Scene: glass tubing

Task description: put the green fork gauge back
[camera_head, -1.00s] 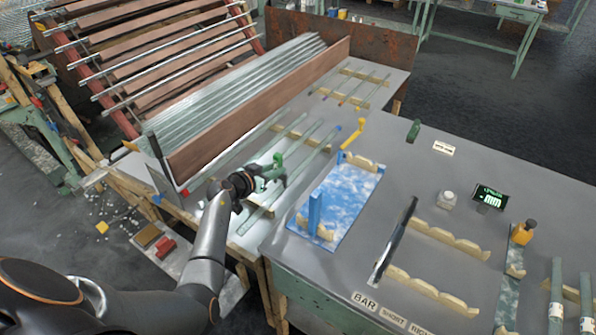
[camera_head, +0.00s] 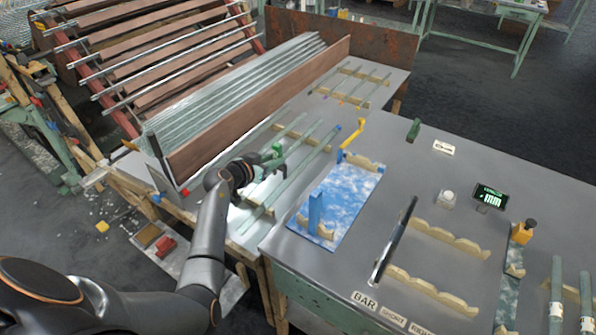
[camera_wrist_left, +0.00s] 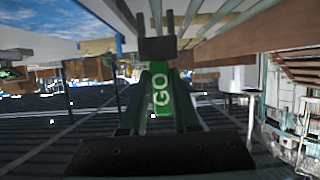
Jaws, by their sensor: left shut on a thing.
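The green fork gauge (camera_head: 277,150) is in my left gripper (camera_head: 272,161), above the tubes on the left bench. In the left wrist view the gauge (camera_wrist_left: 160,100) shows as a green piece marked "GO" between the fingers. My left gripper (camera_wrist_left: 160,52) is shut on it. My right gripper is not in view.
Glass tubes (camera_head: 309,165) lie on wooden notched rests below the gripper. A brown board (camera_head: 262,105) stands behind it. To the right are a blue mat (camera_head: 342,200) with an upright blue plate, a yellow post (camera_head: 353,132) and a small green block (camera_head: 413,130).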

